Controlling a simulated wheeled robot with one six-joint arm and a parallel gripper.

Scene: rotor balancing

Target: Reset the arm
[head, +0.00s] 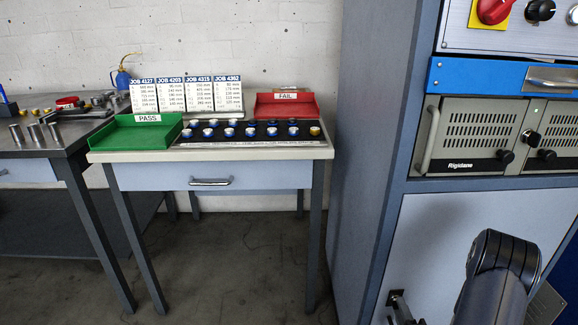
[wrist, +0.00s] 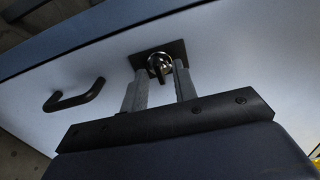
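In the wrist view my gripper (wrist: 160,75) has its two grey fingers apart, with a visible gap between them. A dark square plate with a shiny round knob or latch (wrist: 158,64) is on a pale panel (wrist: 225,50), seen between the fingertips. I cannot tell whether the fingertips touch the plate. In the head view my arm is at the lower right, in front of the cabinet's pale lower door (head: 455,220). A small dark fitting (head: 396,297) shows at that door's lower left. My fingers cannot be made out clearly there.
A dark bar handle (wrist: 75,97) is on the panel left of my gripper. The tall grey cabinet (head: 365,140) holds a Rigidane unit (head: 470,150). A table (head: 130,157) with green PASS tray (head: 135,137) and red FAIL tray (head: 287,108) stands left. Floor before it is clear.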

